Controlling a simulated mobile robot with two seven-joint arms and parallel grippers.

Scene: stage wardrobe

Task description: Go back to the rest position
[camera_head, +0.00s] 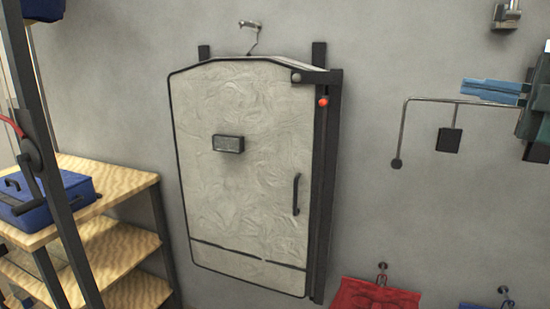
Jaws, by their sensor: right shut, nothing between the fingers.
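My right gripper (478,92) is at the right edge, with light blue fingers and a dark teal body. Its fingers point left, are closed together and hold nothing. It is in front of the grey wall (390,45), well to the right of a cream wardrobe-like case (245,185) and apart from it. The case has black edging, a dark handle (296,194) on its right side and a small dark box (228,144) on its front. Its front looks shut. My left gripper is not in view.
A thin bent metal rod (404,125) with a black tag (449,140) shows close to my right gripper; contact is unclear. Red (372,294) and blue (487,306) items hang below. A wooden shelf (125,183) with a blue case (55,200) stands left.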

